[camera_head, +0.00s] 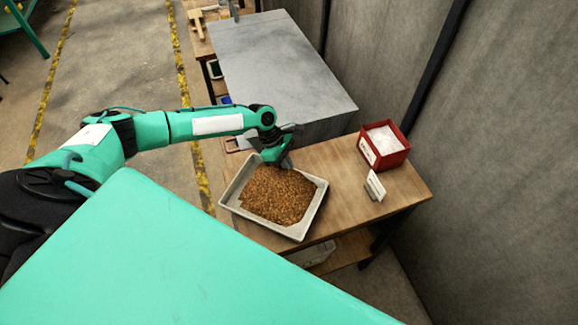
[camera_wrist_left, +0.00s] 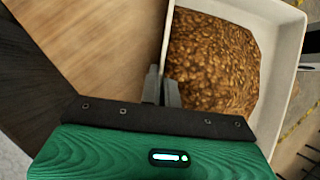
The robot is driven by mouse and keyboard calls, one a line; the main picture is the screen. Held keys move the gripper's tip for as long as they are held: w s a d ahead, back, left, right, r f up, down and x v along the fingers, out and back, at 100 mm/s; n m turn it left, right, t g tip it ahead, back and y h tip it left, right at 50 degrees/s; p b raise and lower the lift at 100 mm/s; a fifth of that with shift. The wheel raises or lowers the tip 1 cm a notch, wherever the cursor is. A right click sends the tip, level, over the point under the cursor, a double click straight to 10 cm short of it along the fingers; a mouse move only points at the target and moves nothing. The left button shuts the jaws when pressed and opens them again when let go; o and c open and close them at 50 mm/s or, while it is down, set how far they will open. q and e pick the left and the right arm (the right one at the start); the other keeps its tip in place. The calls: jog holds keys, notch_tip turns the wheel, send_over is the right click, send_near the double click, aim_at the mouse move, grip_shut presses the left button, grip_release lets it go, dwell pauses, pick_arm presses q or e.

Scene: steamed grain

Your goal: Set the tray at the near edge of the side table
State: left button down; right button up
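The tray (camera_head: 313,216) is pale and shallow, filled with brown grain (camera_head: 278,193). It is over the near left part of the wooden side table (camera_head: 345,208), its lower corner close to the table's near edge. I cannot tell whether it rests flat or hangs slightly above. My left gripper (camera_head: 276,160) is at the tray's far rim. In the left wrist view its fingers (camera_wrist_left: 161,92) are close together with the tray's rim (camera_wrist_left: 167,45) between them. The grain (camera_wrist_left: 212,62) lies right of the fingers, bare wood (camera_wrist_left: 95,45) left. My right gripper is out of view.
A red box (camera_head: 384,146) with white contents stands at the table's back right, with a small white card (camera_head: 375,187) before it. A large grey block (camera_head: 275,65) stands behind. The tabletop's right front is clear. A grey wall (camera_head: 490,150) runs along the right.

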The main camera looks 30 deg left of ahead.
pick_arm(q)
jog(key=shift+r, duration=0.1)
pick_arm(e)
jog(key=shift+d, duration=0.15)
pick_arm(q)
jog(key=c, duration=2.1)
grip_release()
jog(key=o, duration=0.4)
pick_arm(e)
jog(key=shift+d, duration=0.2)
